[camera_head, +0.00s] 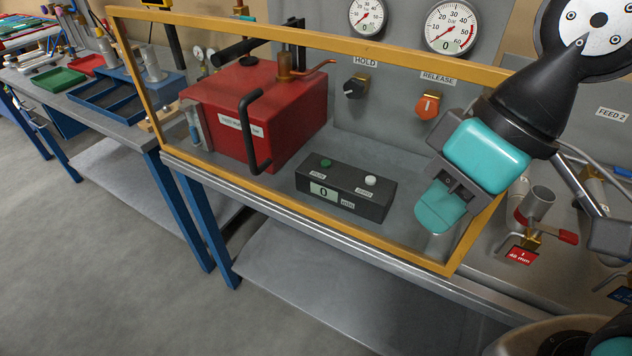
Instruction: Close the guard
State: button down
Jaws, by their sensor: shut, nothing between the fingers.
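The guard is a yellow-framed clear panel (330,228) standing across the front of the bench. Its lower bar runs along the bench's front edge, and its upper bar passes below the gauges. A black upright handle (258,130) shows on the panel, left of the middle. I cannot tell whether the guard is fully closed. My gripper (438,208) is at the guard's right end, its teal fingers together and empty, pointing down. It hides part of the right post; whether it touches the frame is unclear. It is well to the right of the handle.
Behind the panel are a red pump box (290,110) and a black control box (345,188) with a display reading 0. Gauges (452,27) and HOLD and RELEASE knobs (428,105) are on the grey back panel. Metal fittings (536,207) stand right of the guard. Floor in front is clear.

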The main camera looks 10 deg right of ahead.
aim_at(483, 74)
jog(key=k, duration=0.6)
jog(key=u, duration=0.7)
jog(key=i, duration=1.05)
jog(key=u, duration=0.9)
jog(key=i, duration=1.25)
jog(key=u, duration=0.05)
